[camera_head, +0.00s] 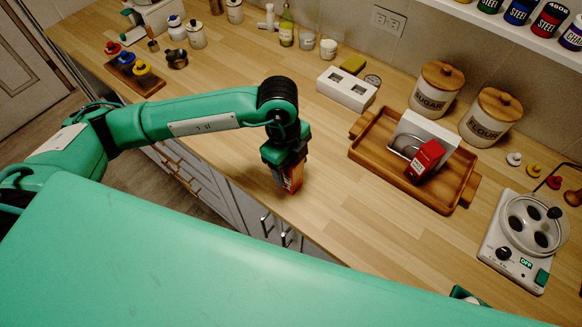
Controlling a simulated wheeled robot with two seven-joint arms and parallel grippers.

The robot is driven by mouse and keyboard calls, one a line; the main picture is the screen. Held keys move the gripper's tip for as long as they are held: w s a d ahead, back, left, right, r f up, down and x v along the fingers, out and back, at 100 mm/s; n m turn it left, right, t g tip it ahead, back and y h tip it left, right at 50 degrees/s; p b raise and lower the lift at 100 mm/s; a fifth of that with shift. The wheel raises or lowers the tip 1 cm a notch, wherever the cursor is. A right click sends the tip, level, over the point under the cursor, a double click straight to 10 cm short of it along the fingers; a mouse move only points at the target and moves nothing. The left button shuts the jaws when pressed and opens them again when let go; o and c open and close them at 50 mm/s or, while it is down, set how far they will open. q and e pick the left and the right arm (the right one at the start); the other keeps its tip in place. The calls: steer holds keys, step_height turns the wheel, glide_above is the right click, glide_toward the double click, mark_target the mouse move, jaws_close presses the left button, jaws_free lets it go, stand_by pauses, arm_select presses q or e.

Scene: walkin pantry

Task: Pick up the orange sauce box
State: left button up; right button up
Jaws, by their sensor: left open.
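The orange sauce box (294,179) stands near the front edge of the wooden counter, below my left gripper. My left gripper (286,172) points down over it with its jaws open, and the fingers reach down around or beside the box. The gripper hides the top and left part of the box. I cannot tell whether the fingers touch it. My right gripper is not in view; only a small green and dark piece of mine shows at the bottom right.
A wooden tray (369,155) with a red box (424,161) and a white holder lies to the right. Sugar (433,90) and flour (489,117) jars stand behind it. A white appliance (518,243) is at far right. Counter around the sauce box is clear.

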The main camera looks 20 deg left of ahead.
arm_select(q)
steer(key=shift+d+f, duration=0.15)
steer(key=shift+f, duration=0.85)
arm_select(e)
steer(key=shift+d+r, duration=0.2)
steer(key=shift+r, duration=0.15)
arm_select(q)
steer(key=c, duration=1.2)
